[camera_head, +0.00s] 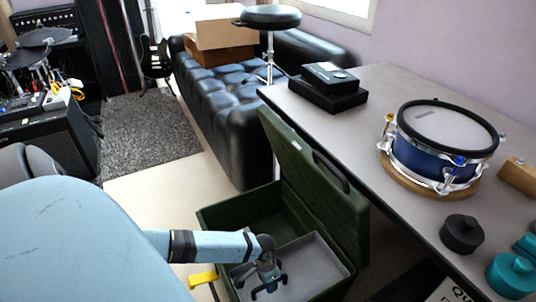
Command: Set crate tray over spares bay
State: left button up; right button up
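A dark green crate (236,212) stands on the floor at the lower middle of the head view, with its lid (316,182) raised on the right side. A grey tray (318,262) shows inside the crate, its near part cut off by the picture's bottom edge. My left gripper (264,288) points down over the tray, within its rim. Dark finger parts show there, but whether they are closed on any part of the tray is unclear. The spares bay cannot be made out. My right gripper is out of view.
A grey table (370,150) runs along the right, with a blue drum (437,150), black boxes (328,88), a black weight (462,233) and teal weights (512,275). A black sofa (215,100) stands behind the crate. A yellow piece (203,279) shows at the crate's left.

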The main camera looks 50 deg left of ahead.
pick_arm(q)
jog(key=shift+c, duration=0.2)
grip_shut()
jog(key=shift+a, duration=0.1)
jog(key=a, duration=0.2)
jog(key=w+a+p, duration=0.1)
jog(key=a, duration=0.2)
jog(key=w+a, duration=0.1)
jog(key=a, duration=0.2)
jog(key=shift+w+r, duration=0.1)
jog(key=shift+w, duration=0.1)
jog(key=w+a+b, duration=0.1)
jog(key=w+a, duration=0.1)
jog(key=a, duration=0.6)
jog(key=w+a+b, duration=0.1)
jog(key=w+a, duration=0.1)
jog(key=a, duration=0.6)
jog(key=shift+w+a+b, duration=0.2)
jog(key=shift+w+b, duration=0.15)
jog(key=shift+b, duration=0.05)
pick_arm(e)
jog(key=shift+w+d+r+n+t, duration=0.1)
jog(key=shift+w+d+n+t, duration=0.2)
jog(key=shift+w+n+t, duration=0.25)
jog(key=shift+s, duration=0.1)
